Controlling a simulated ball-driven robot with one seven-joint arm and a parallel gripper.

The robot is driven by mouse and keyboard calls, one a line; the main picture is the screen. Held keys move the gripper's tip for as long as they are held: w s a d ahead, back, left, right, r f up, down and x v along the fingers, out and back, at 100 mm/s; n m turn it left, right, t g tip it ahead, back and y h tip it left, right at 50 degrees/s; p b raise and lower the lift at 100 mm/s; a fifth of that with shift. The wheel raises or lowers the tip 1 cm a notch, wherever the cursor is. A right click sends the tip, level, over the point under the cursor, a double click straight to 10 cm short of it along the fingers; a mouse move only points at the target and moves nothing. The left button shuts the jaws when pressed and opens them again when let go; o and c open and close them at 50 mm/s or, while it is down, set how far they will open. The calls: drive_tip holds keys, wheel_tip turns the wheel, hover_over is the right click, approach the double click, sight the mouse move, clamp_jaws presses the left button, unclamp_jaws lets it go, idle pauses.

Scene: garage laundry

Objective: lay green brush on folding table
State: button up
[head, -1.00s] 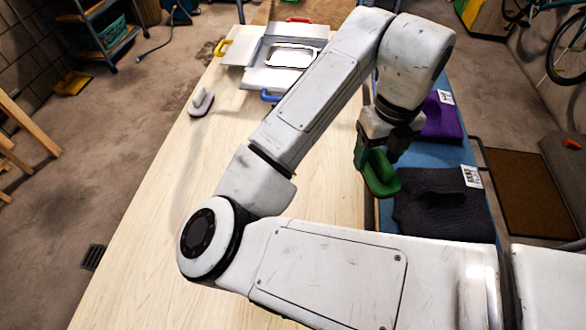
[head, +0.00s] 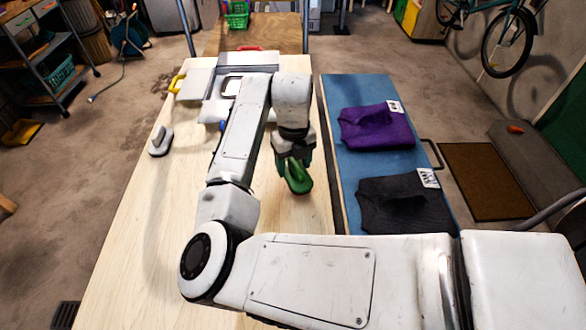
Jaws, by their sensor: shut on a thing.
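The green brush (head: 298,178) is held by my gripper (head: 292,156), which is shut on it and points downward. The brush is over the right part of the pale wooden table (head: 130,250), which I take as the folding table. I cannot tell whether the brush touches the tabletop. My arm hides part of the middle of the table.
On the right, a blue board (head: 338,100) holds purple cloth (head: 375,128) and dark cloth (head: 400,205). The table's left front is clear.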

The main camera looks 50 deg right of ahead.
sight(293, 170)
drive_tip(key=shift+w+f+p, duration=0.1)
drive_tip(key=shift+f+p, duration=0.3)
drive_tip(key=shift+f, duration=1.4)
drive_tip(key=o, duration=0.9)
drive_tip(key=shift+o, duration=0.2)
drive_tip(key=shift+r, duration=0.1)
wheel_tip(293, 170, up, 12)
drive_tip(key=shift+r+b, duration=0.1)
drive_tip(key=shift+b, duration=0.75)
